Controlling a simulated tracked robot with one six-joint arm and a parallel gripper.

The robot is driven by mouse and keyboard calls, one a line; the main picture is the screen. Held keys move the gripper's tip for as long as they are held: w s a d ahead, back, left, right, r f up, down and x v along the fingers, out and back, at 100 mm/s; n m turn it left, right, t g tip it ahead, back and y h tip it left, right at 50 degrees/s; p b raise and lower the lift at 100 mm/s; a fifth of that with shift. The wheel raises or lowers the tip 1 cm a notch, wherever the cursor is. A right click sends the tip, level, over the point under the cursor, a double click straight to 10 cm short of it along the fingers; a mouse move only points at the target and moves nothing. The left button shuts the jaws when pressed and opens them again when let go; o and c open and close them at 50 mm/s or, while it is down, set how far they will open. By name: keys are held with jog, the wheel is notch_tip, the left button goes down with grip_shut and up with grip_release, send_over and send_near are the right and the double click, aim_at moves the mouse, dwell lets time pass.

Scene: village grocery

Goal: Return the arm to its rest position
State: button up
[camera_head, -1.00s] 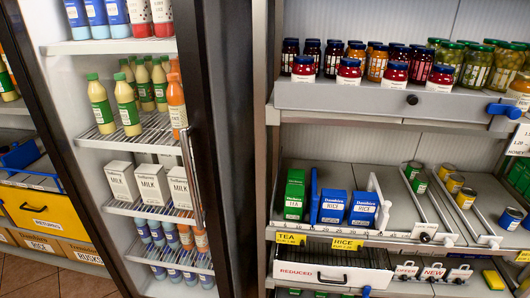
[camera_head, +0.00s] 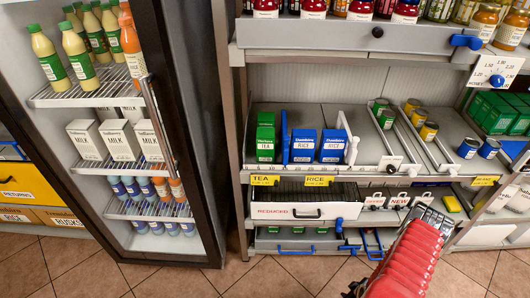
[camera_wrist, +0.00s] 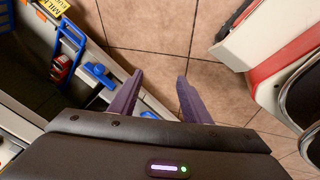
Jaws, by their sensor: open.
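My gripper (camera_wrist: 158,76) shows in the wrist view, with its two purple fingers apart and nothing between them. Bare tiled floor lies beyond the fingertips. A shelf unit's edge with blue fittings is close to the left of the fingers. I cannot make out the gripper for sure in the head view. My arm's full pose is not visible in these frames.
A fridge (camera_head: 184,190) with bottles and milk cartons stands left in the head view. A shelf unit (camera_head: 255,60) with jars, boxes and cans faces me. A red ribbed thing (camera_head: 405,262) rises at lower right. Tiled floor (camera_head: 290,275) lies clear in front.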

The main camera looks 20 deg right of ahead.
jog(key=w+a+r+m+g, duration=0.2)
jog(key=w+r+m+g, duration=0.15)
jog(key=r, duration=1.55)
jog(key=w+a+r+m+g, duration=0.2)
jog(key=r+m, duration=0.2)
jog(key=r, duration=1.4)
jog(key=s+a+r+n+t, duration=0.1)
jog(key=s+a+r+t, duration=0.1)
jog(key=a+r, duration=0.7)
jog(key=s+a+r+n+t, duration=0.1)
jog(key=s+a+r+t, duration=0.1)
jog(key=a+r, duration=0.8)
jog(key=s+a+r+n+t+y, duration=0.1)
jog(key=a+r, duration=0.9)
jog(key=r, duration=1)
jog(key=shift+s+t, duration=0.75)
jog(key=shift+c, duration=0.4)
